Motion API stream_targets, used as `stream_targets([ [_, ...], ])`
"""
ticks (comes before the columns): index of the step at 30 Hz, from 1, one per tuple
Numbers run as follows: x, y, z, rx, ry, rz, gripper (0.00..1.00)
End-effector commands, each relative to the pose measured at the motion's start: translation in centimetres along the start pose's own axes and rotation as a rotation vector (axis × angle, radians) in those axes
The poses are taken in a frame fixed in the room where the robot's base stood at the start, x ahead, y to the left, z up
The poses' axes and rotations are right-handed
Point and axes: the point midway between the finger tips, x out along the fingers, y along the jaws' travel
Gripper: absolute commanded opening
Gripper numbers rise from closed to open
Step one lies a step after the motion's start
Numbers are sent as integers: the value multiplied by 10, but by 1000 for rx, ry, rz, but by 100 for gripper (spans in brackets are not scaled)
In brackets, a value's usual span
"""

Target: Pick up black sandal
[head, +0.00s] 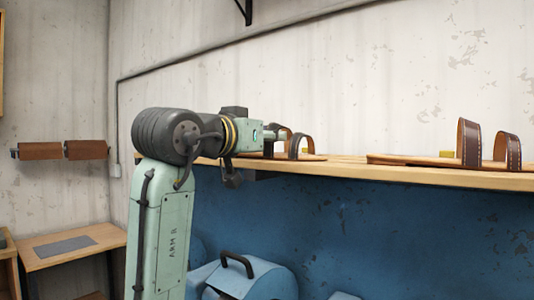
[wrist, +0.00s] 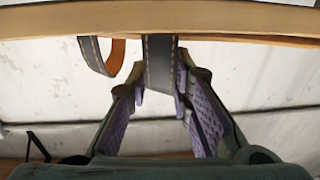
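The black sandal (head: 301,146) lies on the wooden shelf, with dark straps standing above a tan sole. In the wrist view, its wide black strap (wrist: 159,62) with pale stitching hangs from the sole at the top, as the picture is upside down. A second dark strap loop (wrist: 92,56) with a tan inside is to its left. My gripper (wrist: 160,88) has its fingers spread, one on each side of the wide strap. I cannot tell whether the fingers touch it. In the head view my gripper (head: 272,136) is beside the sandal's straps, its fingertips partly hidden.
A brown sandal (head: 470,145) lies further right on the shelf (head: 350,172). Below stand a blue panel and a blue case (head: 250,280). A small table (head: 75,245) is at the left. The pale wall is behind the shelf.

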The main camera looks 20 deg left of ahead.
Motion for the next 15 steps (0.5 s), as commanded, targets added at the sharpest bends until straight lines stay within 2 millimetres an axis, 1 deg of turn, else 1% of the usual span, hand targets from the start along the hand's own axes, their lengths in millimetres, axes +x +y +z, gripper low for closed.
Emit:
stream_targets([
  [1, 0, 0, 0, 0, 0, 0, 15],
  [8, 0, 0, 0, 0, 0, 0, 0],
  [15, 0, 0, 0, 1, 0, 0, 0],
])
